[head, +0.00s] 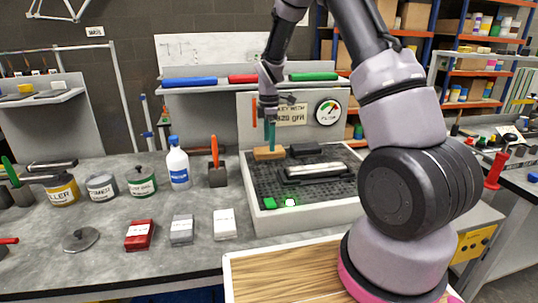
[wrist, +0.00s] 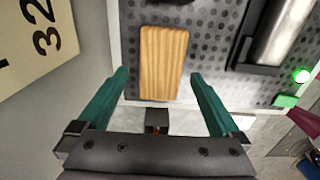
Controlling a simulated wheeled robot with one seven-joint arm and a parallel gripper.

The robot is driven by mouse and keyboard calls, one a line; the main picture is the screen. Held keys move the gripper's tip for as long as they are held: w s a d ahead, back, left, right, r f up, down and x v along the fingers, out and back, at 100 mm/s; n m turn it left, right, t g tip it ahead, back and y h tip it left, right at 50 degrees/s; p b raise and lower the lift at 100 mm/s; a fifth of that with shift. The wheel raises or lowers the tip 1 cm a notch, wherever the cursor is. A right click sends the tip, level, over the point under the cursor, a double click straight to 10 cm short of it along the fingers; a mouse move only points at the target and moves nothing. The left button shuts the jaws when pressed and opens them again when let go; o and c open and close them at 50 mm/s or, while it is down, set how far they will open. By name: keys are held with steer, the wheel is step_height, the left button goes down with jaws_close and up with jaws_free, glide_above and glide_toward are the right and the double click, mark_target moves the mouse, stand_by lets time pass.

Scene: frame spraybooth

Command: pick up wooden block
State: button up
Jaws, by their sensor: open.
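The wooden block (head: 268,153) is a light brown rectangular piece at the back left corner of the grey perforated tray (head: 262,205). In the wrist view the wooden block (wrist: 163,63) lies flat with its long side running up the picture. My gripper (head: 270,133) is at the block in the head view, pointing down. In the wrist view my gripper (wrist: 158,78) has its two green fingers wide apart, with the block's near end between and just beyond the fingertips. Nothing is held. Whether the fingertips touch the tray cannot be told.
A dark holder with a metal cylinder (wrist: 281,30) lies beside the block on the tray. A black block (head: 305,149) is close to its right. A sign panel (head: 290,116) with a gauge stands right behind. Cans, a white bottle (head: 178,165) and small boxes stand on the bench at left.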

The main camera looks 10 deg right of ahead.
step_height(320, 180, down, 4)
steer(key=shift+f, duration=0.2)
steer(key=c, duration=1.5)
steer(key=shift+o, duration=0.2)
step_height(320, 180, up, 10)
steer(key=shift+r, duration=0.1)
